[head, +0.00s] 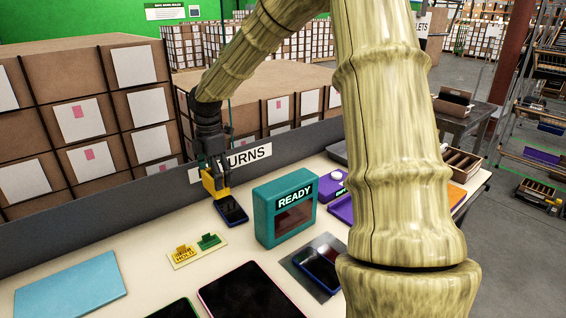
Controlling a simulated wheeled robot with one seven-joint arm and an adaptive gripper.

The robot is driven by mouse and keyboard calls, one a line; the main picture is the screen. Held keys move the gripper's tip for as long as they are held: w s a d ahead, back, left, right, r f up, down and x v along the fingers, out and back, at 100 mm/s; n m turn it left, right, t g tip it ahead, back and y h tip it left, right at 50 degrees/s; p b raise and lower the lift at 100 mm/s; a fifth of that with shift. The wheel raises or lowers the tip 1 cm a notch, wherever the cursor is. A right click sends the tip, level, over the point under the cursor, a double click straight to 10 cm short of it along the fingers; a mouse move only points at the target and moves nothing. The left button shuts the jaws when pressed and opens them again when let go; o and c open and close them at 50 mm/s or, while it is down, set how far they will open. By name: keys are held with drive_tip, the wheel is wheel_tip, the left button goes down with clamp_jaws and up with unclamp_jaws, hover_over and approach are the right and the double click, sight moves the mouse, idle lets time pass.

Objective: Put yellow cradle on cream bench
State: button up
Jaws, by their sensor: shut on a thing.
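My gripper (209,166) is at the far side of the bench, pointing down and shut on the yellow cradle (212,184). A dark phone with a blue edge (232,210) shows directly at the cradle's lower right. I cannot tell whether the phone rests in the cradle or lies on the bench beneath it. The cream bench (152,274) runs across the picture below the gripper. I cannot tell whether the cradle touches the bench top.
A teal READY box (286,208) stands right of the cradle. A cream card with yellow and green pieces (197,251) lies nearer. A light blue sheet (70,284), a dark tablet (252,290) and a phone on a grey mat (318,268) lie in front. A grey panel (90,220) edges the back.

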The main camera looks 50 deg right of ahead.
wheel_tip(320, 180, down, 7)
drive_tip(key=b, duration=0.3)
drive_tip(key=shift+w+a+r, duration=0.1)
drive_tip(key=w+a, duration=0.2)
drive_tip(key=a, duration=0.2)
drive_tip(key=w+a+f, duration=0.1)
drive_tip(key=w+a, duration=0.2)
drive_tip(key=a, duration=0.2)
drive_tip(key=w+a, duration=0.2)
drive_tip(key=a, duration=0.2)
drive_tip(key=shift+w+a+f, duration=0.2)
drive_tip(key=shift+w, duration=0.1)
drive_tip(key=f, duration=0.3)
drive_tip(key=shift+w+a, duration=0.1)
drive_tip(key=shift+a, duration=0.1)
drive_tip(key=shift+d+f, duration=0.1)
drive_tip(key=shift+f, duration=0.2)
drive_tip(key=shift+r, duration=0.1)
